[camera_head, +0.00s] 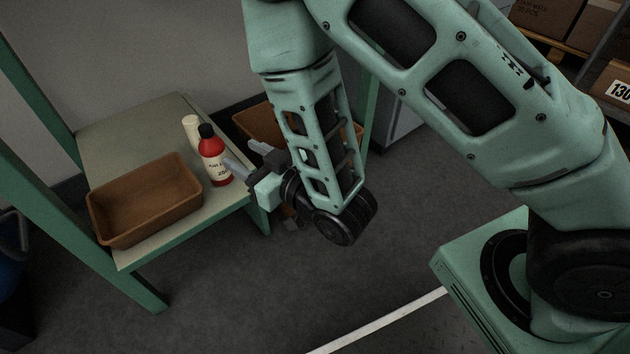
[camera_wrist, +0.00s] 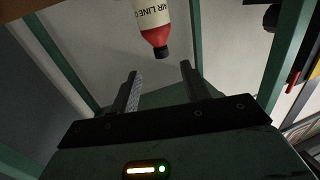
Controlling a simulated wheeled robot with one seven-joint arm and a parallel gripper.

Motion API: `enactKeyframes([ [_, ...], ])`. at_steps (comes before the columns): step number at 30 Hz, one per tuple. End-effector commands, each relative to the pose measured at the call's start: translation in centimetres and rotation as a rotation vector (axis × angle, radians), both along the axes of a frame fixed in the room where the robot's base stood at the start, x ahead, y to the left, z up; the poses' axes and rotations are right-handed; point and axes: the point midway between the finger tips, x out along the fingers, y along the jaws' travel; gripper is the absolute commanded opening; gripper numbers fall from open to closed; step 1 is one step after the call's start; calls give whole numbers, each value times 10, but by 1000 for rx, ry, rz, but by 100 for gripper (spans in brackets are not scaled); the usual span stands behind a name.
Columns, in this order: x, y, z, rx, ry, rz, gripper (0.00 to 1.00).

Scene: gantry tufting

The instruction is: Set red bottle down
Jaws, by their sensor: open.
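The red bottle (camera_head: 216,172) stands upright on the grey-topped table with the green frame (camera_head: 118,140), near its right edge. It has a black cap and a pale label. In the wrist view the red bottle (camera_wrist: 155,32) shows cap downward, beyond the fingertips and partly cut off by the top edge. My gripper (camera_head: 239,153) is just right of the bottle, its jaws apart and nothing between them. One finger overlaps the bottle's edge in the head view; I cannot tell there whether it touches. Both fingers of my gripper (camera_wrist: 158,68) show in the wrist view.
An empty brown tray (camera_head: 146,200) sits on the table left of the bottle. A cream bottle (camera_head: 191,130) stands close behind the red one. Another brown bin (camera_head: 258,121) is behind my gripper, partly hidden. Cardboard boxes (camera_head: 585,30) are at the upper right. Open floor lies in front.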

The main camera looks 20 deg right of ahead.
Motion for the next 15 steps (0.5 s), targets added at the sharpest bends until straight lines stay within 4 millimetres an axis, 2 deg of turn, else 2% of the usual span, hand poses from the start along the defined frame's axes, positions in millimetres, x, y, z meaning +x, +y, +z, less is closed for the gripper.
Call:
enactKeyframes([
  [4,6,8,1,-35,141,-6,46],
  [8,2,15,0,-95,325,6,46],
  [11,-10,18,2,-152,464,26,46],
  [15,-36,17,9,-248,645,65,46],
])
